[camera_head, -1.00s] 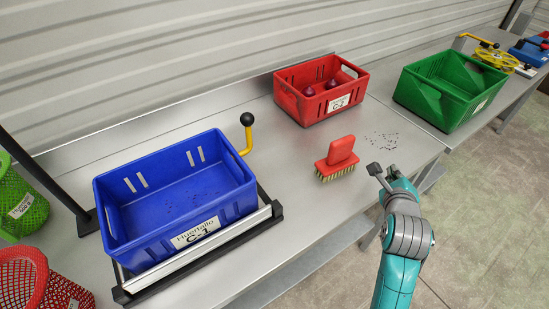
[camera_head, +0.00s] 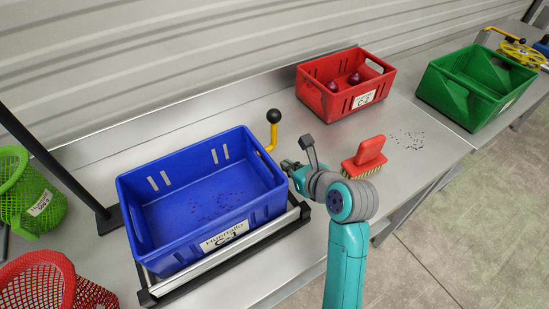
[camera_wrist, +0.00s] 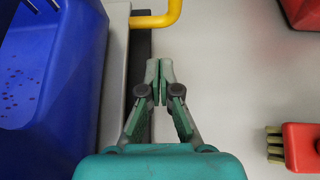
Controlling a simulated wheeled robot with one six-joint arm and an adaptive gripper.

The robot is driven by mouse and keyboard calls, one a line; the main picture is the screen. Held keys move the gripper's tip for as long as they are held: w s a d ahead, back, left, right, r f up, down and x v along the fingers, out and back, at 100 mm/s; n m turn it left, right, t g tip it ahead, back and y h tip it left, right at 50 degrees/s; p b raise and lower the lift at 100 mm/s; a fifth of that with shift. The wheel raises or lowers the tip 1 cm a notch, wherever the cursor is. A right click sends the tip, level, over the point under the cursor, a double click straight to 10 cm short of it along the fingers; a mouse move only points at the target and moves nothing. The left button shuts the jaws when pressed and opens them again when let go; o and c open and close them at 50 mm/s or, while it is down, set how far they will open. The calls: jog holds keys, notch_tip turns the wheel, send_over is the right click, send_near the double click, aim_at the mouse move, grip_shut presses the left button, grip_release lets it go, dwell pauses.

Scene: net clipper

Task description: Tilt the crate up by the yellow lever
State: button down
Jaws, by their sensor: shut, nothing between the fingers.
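The blue crate (camera_head: 205,200) sits level on a black and metal frame (camera_head: 225,250) at the left of the table; small dark specks lie on its floor. The yellow lever (camera_head: 272,136), with a black ball knob (camera_head: 273,116), stands upright at the crate's far right corner. In the wrist view the yellow lever (camera_wrist: 160,18) bends at the top, joining the frame beside the crate (camera_wrist: 45,70). My gripper (camera_head: 290,165) is right of the crate and just nearer than the lever. In the wrist view my gripper (camera_wrist: 159,75) is shut and empty, its fingertips apart from the lever.
A red brush (camera_head: 366,155) lies right of my gripper, near dark specks on the table. A red crate (camera_head: 345,85) with dark round items stands behind, and a green crate (camera_head: 475,85) at the right. Green and red baskets (camera_head: 40,280) are at the left.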

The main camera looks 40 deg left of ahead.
aim_at(273, 157)
jog(key=x, duration=0.9)
jog(key=shift+w+a+f, duration=0.1)
jog(key=shift+a, duration=0.15)
